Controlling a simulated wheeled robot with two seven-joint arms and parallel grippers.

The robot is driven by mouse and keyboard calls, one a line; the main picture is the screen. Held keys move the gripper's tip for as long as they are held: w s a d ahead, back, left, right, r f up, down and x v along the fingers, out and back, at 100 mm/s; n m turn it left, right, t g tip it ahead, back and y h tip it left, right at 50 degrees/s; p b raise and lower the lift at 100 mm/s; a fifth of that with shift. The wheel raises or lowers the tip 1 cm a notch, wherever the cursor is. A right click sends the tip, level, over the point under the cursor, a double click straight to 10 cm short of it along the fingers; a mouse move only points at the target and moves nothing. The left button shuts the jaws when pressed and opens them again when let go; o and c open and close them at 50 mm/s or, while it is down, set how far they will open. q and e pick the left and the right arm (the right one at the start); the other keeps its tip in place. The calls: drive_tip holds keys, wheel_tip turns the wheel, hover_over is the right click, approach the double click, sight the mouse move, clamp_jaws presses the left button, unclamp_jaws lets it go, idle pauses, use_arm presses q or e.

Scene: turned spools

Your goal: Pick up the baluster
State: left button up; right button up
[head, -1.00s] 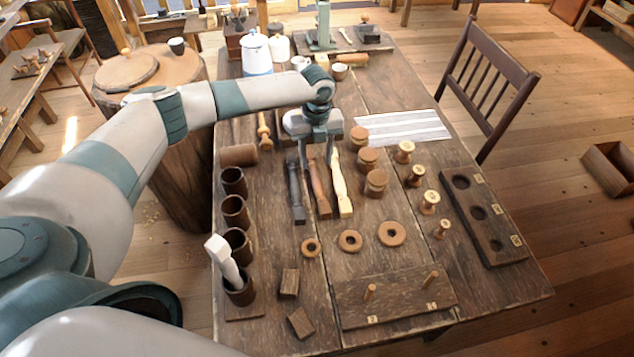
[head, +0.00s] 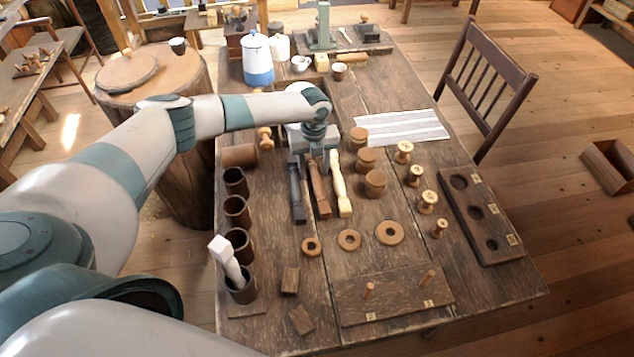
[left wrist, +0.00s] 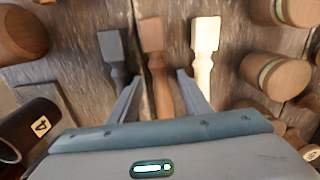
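Three turned balusters lie side by side on the table: a dark grey one (head: 297,198), a reddish-brown one (head: 319,192) and a cream one (head: 341,188). A white one (head: 226,262) stands tilted in the nearest cup of a row. My left gripper (head: 314,160) is over the far part of the lying three and hides their far ends. In the left wrist view, its open fingers (left wrist: 160,88) straddle the reddish-brown baluster (left wrist: 153,45); the grey one (left wrist: 112,50) and cream one (left wrist: 205,45) lie outside them. Contact cannot be told. My right gripper is out of view.
Brown lidded jars (head: 375,183) and small pale spools (head: 427,201) stand to the right. Rings (head: 389,232) and a pegged board (head: 395,295) lie nearer. Dark cups (head: 236,211) line the left edge. A striped cloth (head: 405,127) lies at the back right.

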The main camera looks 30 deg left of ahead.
sight(314, 170)
use_arm(q)
clamp_jaws()
drive_tip(key=shift+r, duration=0.15)
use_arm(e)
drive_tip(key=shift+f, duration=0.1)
use_arm(q)
drive_tip(key=shift+r, duration=0.2)
wheel_tip(314, 170, up, 3)
drive_tip(key=shift+r+b, duration=0.15)
drive_tip(key=shift+b, duration=0.75)
drive_tip(key=s+d+r+b, duration=0.2)
drive_tip(key=d+r, duration=0.5)
drive_tip(key=d, duration=0.4)
drive_tip(key=shift+s+b, duration=0.35)
drive_tip(key=shift+s, duration=0.45)
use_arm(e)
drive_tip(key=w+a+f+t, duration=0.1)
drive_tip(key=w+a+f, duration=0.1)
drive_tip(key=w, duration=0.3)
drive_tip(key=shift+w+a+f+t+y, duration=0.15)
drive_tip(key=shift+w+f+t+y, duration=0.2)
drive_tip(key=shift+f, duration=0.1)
use_arm(q)
drive_tip(key=shift+d, duration=0.1)
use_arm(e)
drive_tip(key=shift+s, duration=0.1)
